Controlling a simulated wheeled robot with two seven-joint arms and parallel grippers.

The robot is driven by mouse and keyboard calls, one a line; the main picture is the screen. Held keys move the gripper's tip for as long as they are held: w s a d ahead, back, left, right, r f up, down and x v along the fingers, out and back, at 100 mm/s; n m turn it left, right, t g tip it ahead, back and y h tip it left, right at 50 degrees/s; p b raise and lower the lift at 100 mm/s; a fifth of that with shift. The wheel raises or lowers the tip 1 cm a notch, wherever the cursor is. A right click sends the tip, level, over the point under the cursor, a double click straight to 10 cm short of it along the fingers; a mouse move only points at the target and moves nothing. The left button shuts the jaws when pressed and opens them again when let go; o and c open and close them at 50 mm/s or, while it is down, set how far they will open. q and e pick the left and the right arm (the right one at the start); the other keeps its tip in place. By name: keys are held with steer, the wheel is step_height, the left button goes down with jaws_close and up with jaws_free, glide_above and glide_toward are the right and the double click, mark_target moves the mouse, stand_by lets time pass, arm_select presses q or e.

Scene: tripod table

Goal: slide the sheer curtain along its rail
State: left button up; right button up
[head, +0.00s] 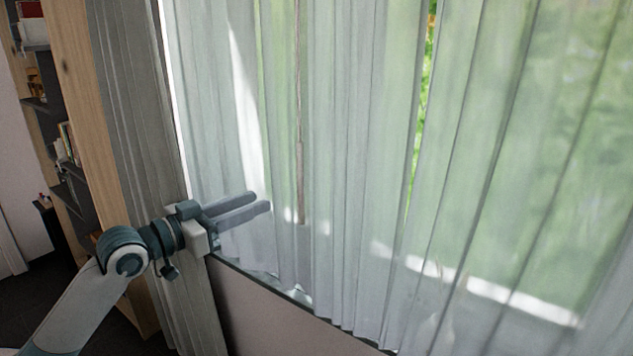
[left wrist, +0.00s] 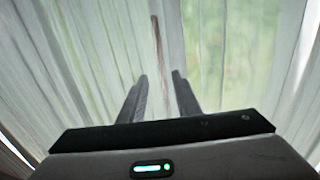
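The sheer curtain (head: 365,180) hangs in pale, see-through folds across the window in the head view. A narrow gap between its folds shows bright greenery right of the middle. It also fills the left wrist view (left wrist: 85,60). A thin brown wand (head: 300,180) hangs upright at the curtain; it shows in the left wrist view too (left wrist: 157,60). My left gripper (head: 264,201) is in front of the curtain's left part, its fingers apart and pointing right toward the wand, with nothing between them. Whether a finger touches the cloth I cannot tell. The rail is out of view. My right gripper is not in view.
A grey opaque drape (head: 135,100) hangs left of the sheer curtain, behind my left arm. A wooden shelf unit (head: 85,90) with books stands at the far left. A sill and low wall (head: 270,315) run below the curtain.

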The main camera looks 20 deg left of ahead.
arm_select(q)
steer(key=p+x, duration=0.7)
steer(key=x, duration=1)
steer(key=shift+w, duration=0.25)
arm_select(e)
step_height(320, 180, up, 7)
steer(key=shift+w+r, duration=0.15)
arm_select(q)
steer(key=shift+d, duration=0.1)
jaws_close()
